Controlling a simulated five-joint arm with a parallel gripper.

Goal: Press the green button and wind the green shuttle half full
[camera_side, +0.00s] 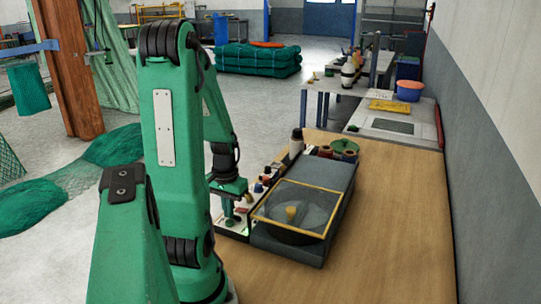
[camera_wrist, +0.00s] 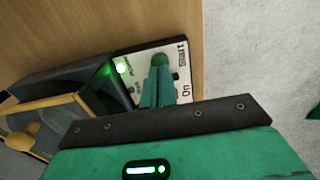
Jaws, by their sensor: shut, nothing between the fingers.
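A dark grey winding machine (camera_side: 315,184) with a yellow-framed clear lid (camera_side: 298,206) stands on the wooden table. A yellow hub and a dark round part show under the lid. A pale control panel (camera_wrist: 180,63) runs along its side. A round green button (camera_wrist: 160,59) shows right at my fingertips in the wrist view; I cannot tell if they touch it. My gripper (camera_wrist: 158,71) is shut and empty, pointing down at the panel; it also shows in the side view (camera_side: 231,220). A small green lamp (camera_wrist: 120,68) glows on the panel. I cannot make out a green shuttle for certain.
Several spools, one green-topped (camera_side: 341,145), and a dark bottle (camera_side: 297,143) stand at the machine's far end. Small coloured controls (camera_side: 262,184) line the panel beside the lid. The table (camera_side: 395,215) is clear to the right of the machine.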

